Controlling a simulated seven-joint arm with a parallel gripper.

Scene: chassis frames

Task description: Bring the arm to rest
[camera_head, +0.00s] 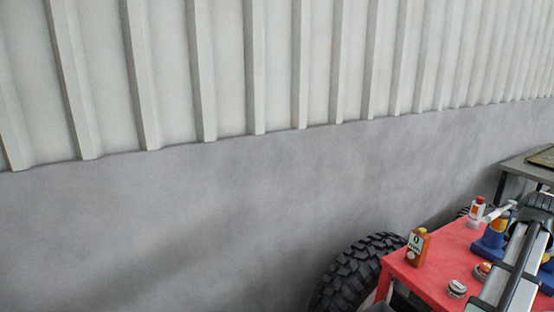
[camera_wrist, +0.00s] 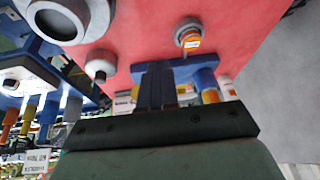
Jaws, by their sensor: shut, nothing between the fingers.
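My gripper (camera_wrist: 165,88) shows in the wrist view, its dark fingers together with nothing between them. It is over or beside the red table top (camera_wrist: 150,38), apart from the things there as far as I can tell. In the head view my grey and black arm (camera_head: 512,278) crosses the right edge of the picture and covers part of the red table (camera_head: 437,272). I cannot make out the fingertips in that view.
On the table stand an orange-brown bottle (camera_head: 417,247), a small round tin (camera_head: 457,288), a red-and-white bottle (camera_head: 477,209) and blue items (camera_head: 490,240). A large black tyre (camera_head: 350,275) is left of the table. A grey bench (camera_head: 515,170) stands behind. The wall side is clear.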

